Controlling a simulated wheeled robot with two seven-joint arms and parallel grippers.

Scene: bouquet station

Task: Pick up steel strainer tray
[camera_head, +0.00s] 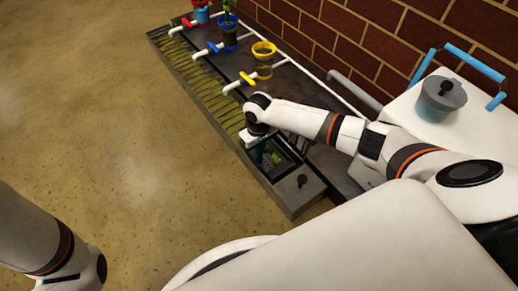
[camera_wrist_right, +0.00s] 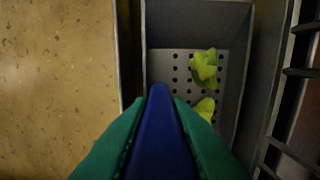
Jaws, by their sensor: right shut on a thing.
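The steel strainer tray (camera_wrist_right: 182,62) shows in the right wrist view as a grey plate with rows of holes, set in a dark rectangular trough (camera_wrist_right: 198,18). Yellow-green scraps (camera_wrist_right: 204,66) lie on it. My right gripper (camera_wrist_right: 158,105), with green fingers, is shut on an upright blue handle (camera_wrist_right: 158,130) at the near end of the tray. The join between handle and tray is hidden by the fingers. In the head view the right gripper (camera_head: 257,141) reaches down over the trough. My left gripper is out of view; only part of that arm shows at lower left.
A grooved drain bench with white pipes (camera_head: 228,88) runs to the upper left. It carries a yellow-rimmed pot (camera_head: 264,60), a blue pot (camera_head: 229,38) and a red one (camera_head: 202,16). The left floor is clear.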

